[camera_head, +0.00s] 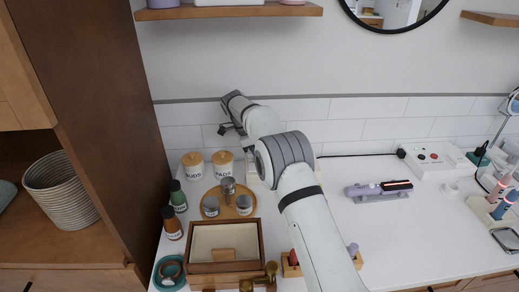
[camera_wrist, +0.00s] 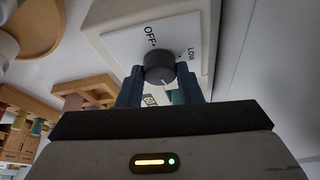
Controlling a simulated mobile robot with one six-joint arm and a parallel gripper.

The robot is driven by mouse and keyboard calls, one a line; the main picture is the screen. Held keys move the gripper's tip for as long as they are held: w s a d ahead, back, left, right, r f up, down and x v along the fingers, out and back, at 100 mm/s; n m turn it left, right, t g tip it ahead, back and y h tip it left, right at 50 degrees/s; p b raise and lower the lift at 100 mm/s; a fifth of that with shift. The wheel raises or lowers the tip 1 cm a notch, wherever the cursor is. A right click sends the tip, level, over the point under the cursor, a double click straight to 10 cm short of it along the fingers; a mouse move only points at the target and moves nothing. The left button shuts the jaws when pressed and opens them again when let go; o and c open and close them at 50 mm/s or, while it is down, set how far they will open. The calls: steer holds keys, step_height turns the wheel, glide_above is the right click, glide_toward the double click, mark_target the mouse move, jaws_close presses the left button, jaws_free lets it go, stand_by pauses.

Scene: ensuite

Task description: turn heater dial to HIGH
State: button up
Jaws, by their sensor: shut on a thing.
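The heater dial (camera_wrist: 159,66) is a dark round knob on a white plate (camera_wrist: 120,42) of a pale heater body (camera_wrist: 108,14) in the wrist view. The word OFF shows at its upper left and LOW at its upper right; a further label below is mostly hidden by my gripper. A pale line on the dial points down toward the gripper side. My gripper (camera_wrist: 160,82) has one dark finger on each side of the dial and is shut on it. In the head view my arm hides the dial and most of the heater.
A round wooden tray (camera_head: 212,214) with small jars stands left of my arm, with two lidded jars (camera_head: 222,164) behind it. An open box (camera_head: 197,270) is in front.

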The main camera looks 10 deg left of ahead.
steer(key=shift+w+r+m+g+p, duration=0.1)
steer(key=shift+m+g+p, duration=0.4)
steer(key=shift+m+p, duration=0.6)
steer(key=shift+m, duration=0.3)
steer(key=o, duration=1)
step_height(320, 180, up, 10)
steer(key=shift+f, duration=0.1)
